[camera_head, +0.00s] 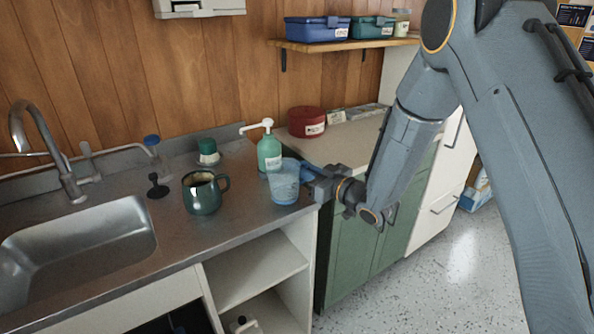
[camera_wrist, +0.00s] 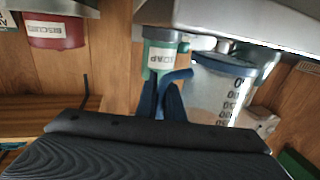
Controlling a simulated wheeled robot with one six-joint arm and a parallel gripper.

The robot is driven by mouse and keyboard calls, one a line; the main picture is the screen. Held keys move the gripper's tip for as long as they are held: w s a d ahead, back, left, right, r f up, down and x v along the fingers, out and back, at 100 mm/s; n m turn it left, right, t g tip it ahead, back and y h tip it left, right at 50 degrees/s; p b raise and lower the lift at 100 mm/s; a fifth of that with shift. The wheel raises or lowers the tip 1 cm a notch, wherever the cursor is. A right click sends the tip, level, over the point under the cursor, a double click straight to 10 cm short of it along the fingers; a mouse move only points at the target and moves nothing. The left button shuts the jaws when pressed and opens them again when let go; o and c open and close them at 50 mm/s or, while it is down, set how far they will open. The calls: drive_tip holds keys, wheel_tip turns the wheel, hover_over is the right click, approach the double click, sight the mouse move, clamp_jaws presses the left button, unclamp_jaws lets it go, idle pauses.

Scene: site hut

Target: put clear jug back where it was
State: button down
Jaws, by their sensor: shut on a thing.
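The clear jug (camera_head: 284,186), bluish and see-through, is upright at the right end of the steel counter, in front of the soap pump bottle (camera_head: 269,152). Whether its base touches the steel I cannot tell. My gripper (camera_head: 312,177) reaches in from the right and is shut on the jug at its handle side. In the wrist view, which is upside down, the jug (camera_wrist: 222,92) shows dark measuring marks, and a blue handle-like part is beside it. The soap bottle (camera_wrist: 160,58) is close by there.
A dark green mug (camera_head: 203,194) stands left of the jug. A red tin (camera_head: 306,121) sits on the pale worktop to the right. Open shelves lie below.

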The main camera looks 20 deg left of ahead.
drive_tip(key=shift+f, duration=0.75)
drive_tip(key=shift+f, duration=0.2)
drive_tip(key=c, duration=1.9)
unclamp_jaws()
